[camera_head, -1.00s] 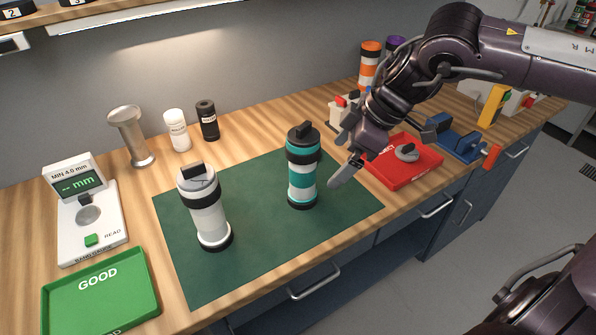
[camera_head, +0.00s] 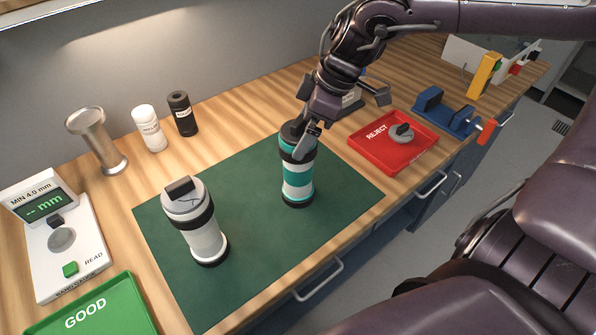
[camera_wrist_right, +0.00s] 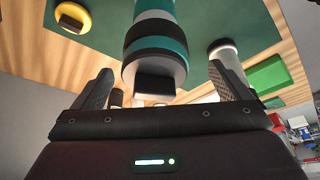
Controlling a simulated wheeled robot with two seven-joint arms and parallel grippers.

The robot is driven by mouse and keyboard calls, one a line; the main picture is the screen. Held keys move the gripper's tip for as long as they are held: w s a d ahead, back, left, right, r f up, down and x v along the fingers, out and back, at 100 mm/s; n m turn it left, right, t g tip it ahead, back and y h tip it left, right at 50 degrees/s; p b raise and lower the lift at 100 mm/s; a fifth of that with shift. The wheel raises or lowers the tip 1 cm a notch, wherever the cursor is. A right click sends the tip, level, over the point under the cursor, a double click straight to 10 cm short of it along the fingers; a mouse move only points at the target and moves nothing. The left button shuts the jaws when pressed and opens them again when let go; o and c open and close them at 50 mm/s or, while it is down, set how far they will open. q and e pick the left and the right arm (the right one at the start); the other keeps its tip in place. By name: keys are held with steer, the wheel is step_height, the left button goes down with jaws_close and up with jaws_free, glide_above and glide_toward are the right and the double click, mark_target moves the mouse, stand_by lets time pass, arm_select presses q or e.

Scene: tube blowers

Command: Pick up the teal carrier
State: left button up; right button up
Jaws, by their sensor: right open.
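The teal carrier (camera_head: 298,183), a teal and white cylinder with black bands and a dark cap, stands upright on the green mat (camera_head: 250,245). My right gripper (camera_head: 306,143) is at its upper part, in front of its cap and partly hiding it. In the right wrist view, the teal carrier (camera_wrist_right: 155,50) stands between the two spread fingers of my right gripper (camera_wrist_right: 165,85), with visible gaps on both sides. The gripper is open and holds nothing. My left gripper is out of view.
A white carrier (camera_head: 195,228) stands on the mat to the left. A red REJECT tray (camera_head: 368,157) lies to the right, beside a blue fixture (camera_head: 440,113). A white gauge (camera_head: 85,255) and green GOOD tray (camera_head: 118,310) are at left. The mat between the carriers is clear.

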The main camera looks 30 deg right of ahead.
mark_target(298, 168)
steer(key=x, duration=0.3)
steer(key=shift+w+p, duration=0.3)
steer(key=shift+f, duration=0.25)
steer(key=c, duration=0.5)
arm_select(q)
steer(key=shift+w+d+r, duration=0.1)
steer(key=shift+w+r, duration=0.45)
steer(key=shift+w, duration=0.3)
arm_select(e)
steer(key=c, duration=1)
steer(key=shift+r, duration=0.15)
